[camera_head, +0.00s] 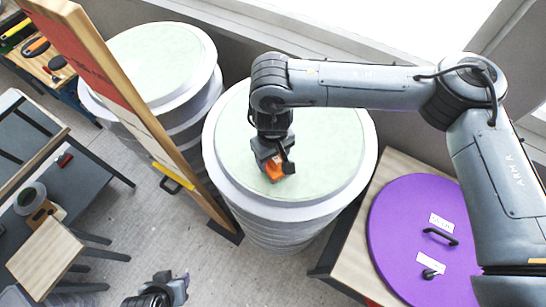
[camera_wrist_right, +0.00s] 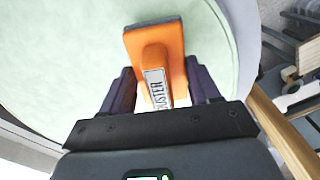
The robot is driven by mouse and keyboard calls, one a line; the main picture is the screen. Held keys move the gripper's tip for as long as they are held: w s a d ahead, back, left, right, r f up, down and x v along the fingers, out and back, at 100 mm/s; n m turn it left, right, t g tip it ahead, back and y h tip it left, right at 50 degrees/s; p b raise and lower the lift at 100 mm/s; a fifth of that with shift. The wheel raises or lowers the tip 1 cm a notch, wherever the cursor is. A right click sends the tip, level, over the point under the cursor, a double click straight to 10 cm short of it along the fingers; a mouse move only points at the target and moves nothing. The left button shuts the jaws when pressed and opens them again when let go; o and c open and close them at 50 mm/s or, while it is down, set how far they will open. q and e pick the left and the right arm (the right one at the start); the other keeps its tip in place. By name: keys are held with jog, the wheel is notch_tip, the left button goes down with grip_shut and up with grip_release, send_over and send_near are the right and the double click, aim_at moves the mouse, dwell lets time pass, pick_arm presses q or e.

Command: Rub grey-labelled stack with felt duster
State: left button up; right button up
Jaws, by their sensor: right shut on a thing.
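The felt duster (camera_head: 274,168) is an orange block, small in the head view. In the right wrist view the orange duster (camera_wrist_right: 172,52) shows a handle, a white label reading DUSTER and a dark edge. My right gripper (camera_head: 272,158) is shut on its handle, over the pale green top of the middle mould stack (camera_head: 320,130); whether the duster touches the top I cannot tell. A second round stack (camera_head: 150,60) with a similar top stands at the left. No grey label is visible on either stack. My left gripper (camera_head: 172,289) is partly in view at the bottom edge.
A tall wooden-framed board (camera_head: 125,100) leans between the stacks. A purple round lid (camera_head: 400,235) with black handles lies on a wooden table at the right. A dark table (camera_head: 75,185) and a stool (camera_head: 45,255) stand at the left. Grey floor lies open between.

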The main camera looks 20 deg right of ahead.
jog(key=shift+r, duration=2.5)
jog(key=shift+r, duration=1.5)
jog(key=shift+f, duration=0.1)
